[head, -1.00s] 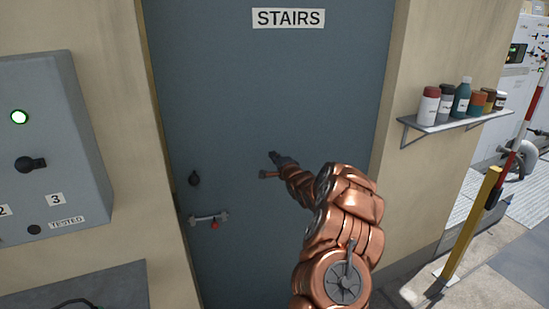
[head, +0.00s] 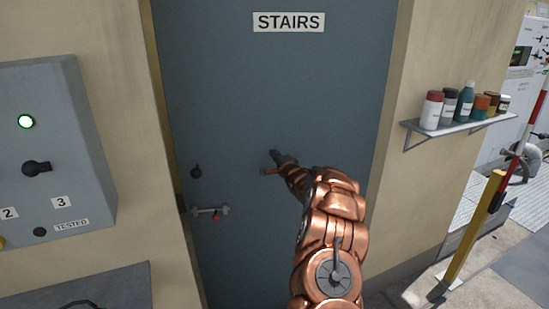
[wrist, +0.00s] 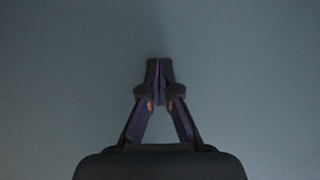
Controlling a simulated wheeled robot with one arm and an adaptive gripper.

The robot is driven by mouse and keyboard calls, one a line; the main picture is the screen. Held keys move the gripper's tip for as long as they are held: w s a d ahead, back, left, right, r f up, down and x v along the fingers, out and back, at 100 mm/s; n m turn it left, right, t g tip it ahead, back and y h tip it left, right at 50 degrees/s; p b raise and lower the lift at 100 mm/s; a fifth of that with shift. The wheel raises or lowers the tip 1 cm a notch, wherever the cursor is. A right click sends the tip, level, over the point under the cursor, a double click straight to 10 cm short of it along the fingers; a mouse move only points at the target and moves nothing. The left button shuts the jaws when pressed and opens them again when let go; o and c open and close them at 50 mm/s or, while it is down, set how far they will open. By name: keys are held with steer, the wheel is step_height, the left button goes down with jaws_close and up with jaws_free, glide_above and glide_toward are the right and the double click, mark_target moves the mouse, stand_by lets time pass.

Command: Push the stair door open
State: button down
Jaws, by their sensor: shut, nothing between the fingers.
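The stair door (head: 240,100) is a blue-grey panel with a STAIRS sign (head: 288,22) near its top. It stands slightly ajar, its left edge set back from the frame.
A grey control box (head: 50,150) with a green light is on the wall at left. A shelf (head: 460,126) with several bottles and jars is on the right wall. A yellow post (head: 470,235) and a red-white pole (head: 523,140) stand further right.

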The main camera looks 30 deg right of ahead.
steer(key=shift+w+d, duration=0.15)
steer(key=shift+w, duration=0.3)
steer(key=shift+w+d, duration=0.25)
steer(key=shift+w, duration=0.35)
steer(key=shift+w+d, duration=0.2)
steer(key=shift+w, duration=0.45)
steer(key=shift+w+d, duration=0.25)
steer(key=shift+w, duration=0.35)
steer(key=shift+w+d+f, duration=0.1)
steer(key=shift+w+d, duration=0.3)
steer(key=shift+w, duration=0.2)
steer(key=shift+w+d, duration=0.35)
steer(key=shift+w, duration=0.25)
steer(key=shift+w+d, duration=0.15)
steer(key=shift+w, duration=0.45)
steer(key=shift+d, duration=0.15)
